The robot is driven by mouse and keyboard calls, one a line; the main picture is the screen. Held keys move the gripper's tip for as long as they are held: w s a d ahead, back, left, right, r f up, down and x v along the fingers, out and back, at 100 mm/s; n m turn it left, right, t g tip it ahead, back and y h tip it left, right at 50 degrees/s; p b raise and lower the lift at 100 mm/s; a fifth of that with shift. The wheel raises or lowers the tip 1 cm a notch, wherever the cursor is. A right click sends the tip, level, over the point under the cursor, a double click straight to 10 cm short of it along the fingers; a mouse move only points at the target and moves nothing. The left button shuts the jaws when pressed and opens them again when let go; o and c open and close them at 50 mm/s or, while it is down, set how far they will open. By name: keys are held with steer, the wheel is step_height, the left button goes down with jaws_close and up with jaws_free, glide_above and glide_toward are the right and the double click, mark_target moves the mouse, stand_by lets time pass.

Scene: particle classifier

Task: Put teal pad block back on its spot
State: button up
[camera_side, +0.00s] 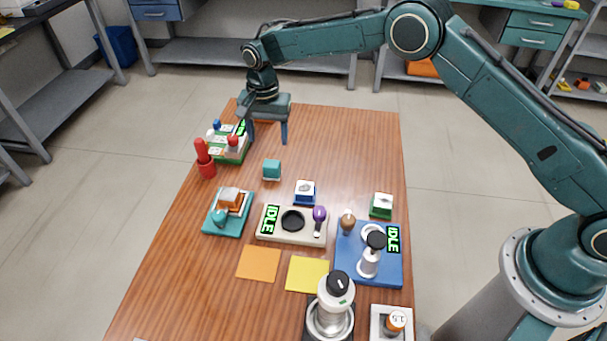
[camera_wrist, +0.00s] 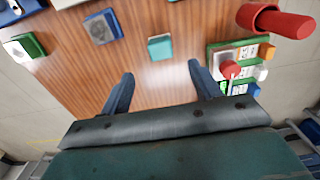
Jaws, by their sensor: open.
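A small teal block (camera_side: 271,170) with a paler lower part stands on the wooden table (camera_side: 340,140), near its left side. In the wrist view the teal block (camera_wrist: 160,48) lies ahead of the fingertips, roughly centred between them. My gripper (camera_side: 268,136) is open and empty, above the table and behind the block in the side view. Its two blue fingers (camera_wrist: 160,74) are spread wide in the wrist view, and neither touches the block. I cannot tell which place on the table is the block's spot.
A green board (camera_side: 230,148) with coloured blocks and a red cylinder (camera_side: 204,160) stand left of the teal block. A teal tray (camera_side: 210,227), blue block (camera_side: 305,199), cream station (camera_side: 263,238) and blue station (camera_side: 347,267) stand nearer the camera. The table's right rear is clear.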

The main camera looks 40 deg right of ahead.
steer(key=s+d+r+n+t, duration=0.1)
steer(key=s+d+r, duration=0.35)
steer(key=r, duration=0.35)
steer(key=s+d+r+n+t, duration=0.1)
steer(key=s+d+r+n, duration=0.15)
steer(key=s+r, duration=0.5)
steer(key=s+d+r+n+t, duration=0.1)
steer(key=s+d+r, duration=0.3)
steer(key=r, duration=0.5)
steer(key=s+d+n+t, duration=0.1)
steer(key=s+d, duration=0.3)
steer(key=s, duration=0.8)
steer(key=s+d+n+t, duration=0.1)
steer(key=s+d+n, duration=0.2)
steer(key=s, duration=1)
steer(key=shift+s+d+t, duration=0.3)
steer(key=shift+d, duration=0.05)
steer(key=shift+r+n, duration=0.1)
steer(key=shift+n, duration=0.15)
